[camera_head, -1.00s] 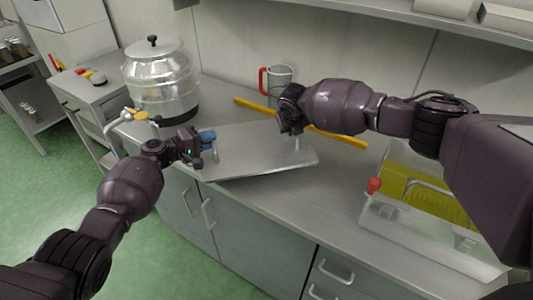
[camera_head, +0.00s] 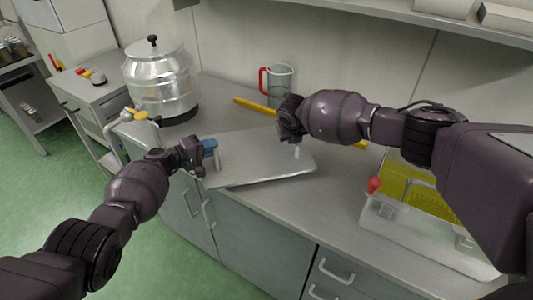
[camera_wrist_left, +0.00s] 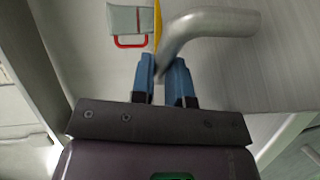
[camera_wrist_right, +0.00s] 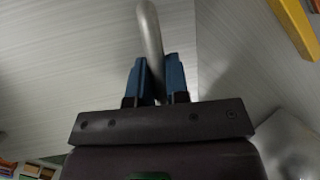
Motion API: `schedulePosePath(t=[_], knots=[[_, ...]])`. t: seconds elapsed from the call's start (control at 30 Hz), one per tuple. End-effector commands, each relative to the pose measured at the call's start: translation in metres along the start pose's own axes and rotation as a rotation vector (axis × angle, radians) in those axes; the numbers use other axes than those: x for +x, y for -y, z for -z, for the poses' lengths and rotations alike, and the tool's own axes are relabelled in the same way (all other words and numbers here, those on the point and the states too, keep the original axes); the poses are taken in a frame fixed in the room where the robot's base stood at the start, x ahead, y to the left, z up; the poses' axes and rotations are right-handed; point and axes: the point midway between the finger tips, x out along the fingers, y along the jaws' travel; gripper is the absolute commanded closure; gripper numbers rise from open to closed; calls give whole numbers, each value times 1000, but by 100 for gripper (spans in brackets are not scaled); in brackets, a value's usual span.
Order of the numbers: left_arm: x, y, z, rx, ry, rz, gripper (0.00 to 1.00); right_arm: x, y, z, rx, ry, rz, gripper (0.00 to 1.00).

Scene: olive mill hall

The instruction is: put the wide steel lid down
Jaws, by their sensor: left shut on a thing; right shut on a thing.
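The wide steel lid (camera_head: 258,160) is a flat rectangular steel plate with an upright handle at each end, seen in the head view over the worktop near its front edge. My left gripper (camera_head: 205,150) is shut on the lid's left handle, which shows as a bent bar in the left wrist view (camera_wrist_left: 205,24). My right gripper (camera_head: 298,138) is shut on the right handle, a curved bar in the right wrist view (camera_wrist_right: 150,35). The lid looks nearly level; I cannot tell whether its underside touches the worktop. The right fingertips are mostly hidden in the head view.
The steel worktop (camera_head: 330,205) is bare right of the lid. A steel drum (camera_head: 160,80) stands back left. A clear box with yellow contents (camera_head: 425,225) stands right.

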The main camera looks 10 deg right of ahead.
Motion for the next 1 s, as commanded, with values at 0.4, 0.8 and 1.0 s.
schedulePosePath(t=[0.4,0.8,1.0], knots=[[1,8,0,-1,-3,0,82,7,-1,3,-1,0,0,81],[1,8,0,0,-1,0,59,7,-2,3,0,0,0,59],[1,8,0,0,-1,0,59,7,-2,3,0,0,0,59]])
